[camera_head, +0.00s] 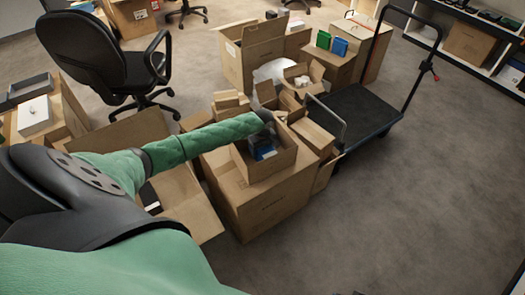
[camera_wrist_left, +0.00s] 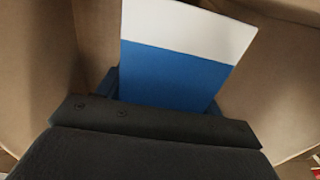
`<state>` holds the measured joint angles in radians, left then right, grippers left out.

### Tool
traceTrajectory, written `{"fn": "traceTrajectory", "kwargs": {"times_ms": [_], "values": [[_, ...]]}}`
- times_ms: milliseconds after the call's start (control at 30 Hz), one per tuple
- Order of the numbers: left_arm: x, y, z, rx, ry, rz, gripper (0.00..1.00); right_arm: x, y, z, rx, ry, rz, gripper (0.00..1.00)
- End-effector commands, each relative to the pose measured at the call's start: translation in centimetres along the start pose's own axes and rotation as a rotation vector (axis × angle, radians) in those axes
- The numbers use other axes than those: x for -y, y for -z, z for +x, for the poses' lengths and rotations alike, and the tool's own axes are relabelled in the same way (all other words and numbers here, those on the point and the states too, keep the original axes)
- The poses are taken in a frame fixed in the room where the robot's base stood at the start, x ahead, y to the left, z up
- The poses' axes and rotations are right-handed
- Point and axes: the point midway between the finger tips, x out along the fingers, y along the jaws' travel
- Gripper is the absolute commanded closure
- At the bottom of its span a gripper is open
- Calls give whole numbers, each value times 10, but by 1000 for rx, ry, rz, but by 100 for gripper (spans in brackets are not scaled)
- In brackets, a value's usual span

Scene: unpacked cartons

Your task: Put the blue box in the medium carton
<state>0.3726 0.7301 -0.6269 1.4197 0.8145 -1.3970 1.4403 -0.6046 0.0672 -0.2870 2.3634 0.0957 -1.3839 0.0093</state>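The blue box (camera_wrist_left: 172,75), with a white band along one end, lies inside an open carton. My left gripper (camera_head: 262,140) reaches down into this carton (camera_head: 267,191), which stands in the middle of the head view. In the left wrist view the dark fingers (camera_wrist_left: 165,95) sit against both side edges of the box, so the gripper looks shut on it. The carton's brown walls (camera_wrist_left: 285,75) surround box and fingers there. In the head view only a small blue patch of the box (camera_head: 265,154) shows. The box's lower end is hidden. My right gripper is not in view.
Other open cartons (camera_head: 252,52) crowd behind. A green box (camera_head: 323,40) and another blue box (camera_head: 339,47) stand on a carton at the back. A black platform trolley (camera_head: 355,108) is at right, an office chair (camera_head: 100,60) at left. The right floor is clear.

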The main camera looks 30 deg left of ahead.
Motion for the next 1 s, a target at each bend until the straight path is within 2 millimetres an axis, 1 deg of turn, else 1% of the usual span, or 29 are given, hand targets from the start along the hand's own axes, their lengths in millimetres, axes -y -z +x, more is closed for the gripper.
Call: {"fn": "traceTrajectory", "kwargs": {"times_ms": [33, 67, 367, 467, 567, 800, 1000], "values": [[0, 0, 0, 0, 0, 0, 23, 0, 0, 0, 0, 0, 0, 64], [0, 0, 0, 0, 0, 0, 19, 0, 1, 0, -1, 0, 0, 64], [0, 0, -1, -1, 0, 0, 19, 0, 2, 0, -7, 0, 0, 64], [0, 0, -7, -1, -1, 0, 19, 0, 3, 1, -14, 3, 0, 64], [0, 0, -19, 0, -1, 0, 19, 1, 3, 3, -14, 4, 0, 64], [0, 0, -65, 0, -3, 1, 19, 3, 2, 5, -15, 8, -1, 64], [0, 1, -99, -1, -2, 0, 19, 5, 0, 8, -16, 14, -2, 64]]}}
